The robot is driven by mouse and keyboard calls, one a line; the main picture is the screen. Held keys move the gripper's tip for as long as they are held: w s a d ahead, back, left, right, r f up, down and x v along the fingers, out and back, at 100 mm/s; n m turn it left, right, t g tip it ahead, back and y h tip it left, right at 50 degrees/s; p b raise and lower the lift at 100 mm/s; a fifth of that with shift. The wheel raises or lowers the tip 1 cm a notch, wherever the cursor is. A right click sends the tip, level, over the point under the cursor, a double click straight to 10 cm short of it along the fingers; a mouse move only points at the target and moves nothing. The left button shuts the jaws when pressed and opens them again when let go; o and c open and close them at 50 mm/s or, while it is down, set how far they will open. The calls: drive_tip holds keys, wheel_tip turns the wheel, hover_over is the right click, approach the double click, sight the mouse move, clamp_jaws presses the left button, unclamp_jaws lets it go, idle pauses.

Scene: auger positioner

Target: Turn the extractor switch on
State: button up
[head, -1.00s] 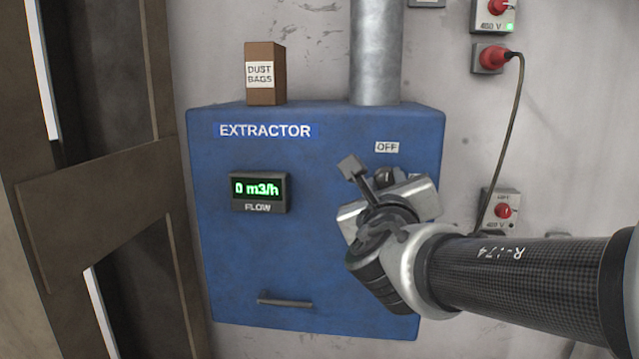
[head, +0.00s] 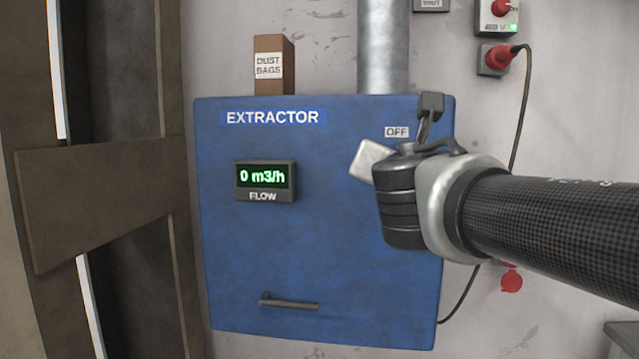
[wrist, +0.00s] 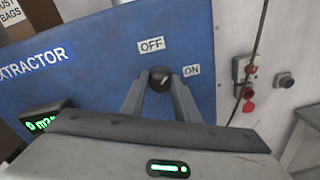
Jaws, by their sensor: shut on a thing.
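The blue extractor box (head: 320,240) hangs on the wall. Its flow display (head: 265,177) reads 0 m3/h. The extractor switch is a round dark knob (wrist: 160,79) on the box front, with an OFF label (wrist: 151,45) above it and an ON label (wrist: 192,70) to its right in the wrist view. My gripper (wrist: 160,88) has one finger on each side of the knob and is shut on it. Which way the knob points is unclear. In the head view my wrist hides the knob, and the OFF label (head: 397,132) shows just above.
A dust bags carton (head: 273,64) stands on the box, left of a metal duct (head: 382,50). A handle (head: 289,303) sticks out low on the box front. Red plugs, including one (head: 497,58) with a hanging cable, are on the wall at right. A brown frame (head: 90,195) stands at left.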

drive_tip(key=m+b, duration=0.3)
drive_tip(key=m, duration=0.1)
drive_tip(key=shift+d+f, duration=0.1)
drive_tip(key=shift+m+b, duration=1.25)
drive_tip(key=shift+m, duration=0.65)
drive_tip(key=shift+c, duration=0.2)
drive_tip(key=o, duration=1)
drive_tip(key=shift+o, duration=0.2)
